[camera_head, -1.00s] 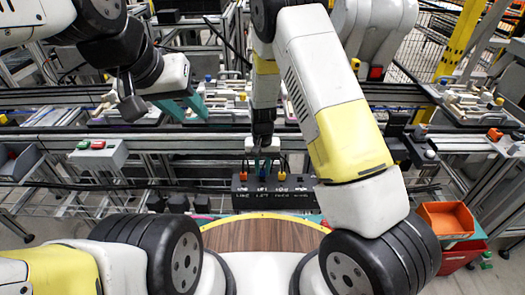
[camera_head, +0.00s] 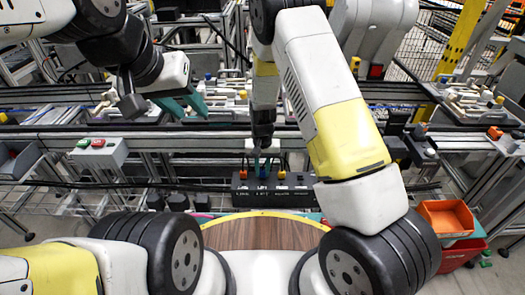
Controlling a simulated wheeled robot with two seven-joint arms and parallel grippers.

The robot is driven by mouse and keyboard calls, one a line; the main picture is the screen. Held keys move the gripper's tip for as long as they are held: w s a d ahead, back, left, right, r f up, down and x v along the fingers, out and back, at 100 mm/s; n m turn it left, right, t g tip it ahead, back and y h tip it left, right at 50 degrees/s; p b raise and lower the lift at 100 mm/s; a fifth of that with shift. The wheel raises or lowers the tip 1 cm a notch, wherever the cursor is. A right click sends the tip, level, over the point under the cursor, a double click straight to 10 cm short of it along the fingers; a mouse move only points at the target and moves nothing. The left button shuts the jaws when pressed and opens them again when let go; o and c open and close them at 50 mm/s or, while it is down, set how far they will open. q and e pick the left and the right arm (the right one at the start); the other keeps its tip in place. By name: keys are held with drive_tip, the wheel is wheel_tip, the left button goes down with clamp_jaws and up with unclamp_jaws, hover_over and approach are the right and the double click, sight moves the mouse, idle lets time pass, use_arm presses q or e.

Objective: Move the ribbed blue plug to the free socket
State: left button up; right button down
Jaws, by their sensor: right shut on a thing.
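A black socket box (camera_head: 275,198) with pale lettering on its front stands below the rails, at the middle of the head view. My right gripper (camera_head: 263,168) points down over it, shut on the blue plug (camera_head: 263,175). The plug is at the top of the box, left of its middle; I cannot tell whether it is seated or just above. Orange plugs (camera_head: 281,175) stand on either side of it. The ribbing and the free socket are too small to make out. My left gripper (camera_head: 186,106) is open and empty over the rails at upper left.
A round wooden table top (camera_head: 265,235) with a yellow rim lies in front of the box. A grey button box (camera_head: 98,153) is at the left. Orange (camera_head: 447,218) and red bins stand at lower right. Conveyor rails with loaded pallets run across behind.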

drive_tip(key=shift+f, duration=0.2)
drive_tip(key=c, duration=1.2)
unclamp_jaws()
drive_tip(key=shift+r, duration=0.15)
wheel_tip(320, 180, up, 8)
drive_tip(key=shift+r, duration=0.2)
drive_tip(key=s+d+r+t+y, duration=0.1)
drive_tip(key=s+d+r, duration=0.25)
drive_tip(key=r, duration=0.55)
drive_tip(key=s+d+r+t+y, duration=0.1)
drive_tip(key=s+d+r+t, duration=0.2)
drive_tip(key=r, duration=0.6)
drive_tip(key=s+d+r+y, duration=0.1)
drive_tip(key=s+d+r, duration=0.35)
drive_tip(key=r, duration=0.45)
drive_tip(key=s+d+r, duration=0.1)
drive_tip(key=s, duration=0.2)
drive_tip(key=s+d+r+t, duration=0.1)
drive_tip(key=s, duration=0.2)
drive_tip(key=s+d+r+t, duration=0.1)
drive_tip(key=s, duration=0.3)
drive_tip(key=shift+s+d+r+n+h, duration=0.1)
drive_tip(key=shift+r+n+h, duration=0.2)
drive_tip(key=shift+h, duration=0.1)
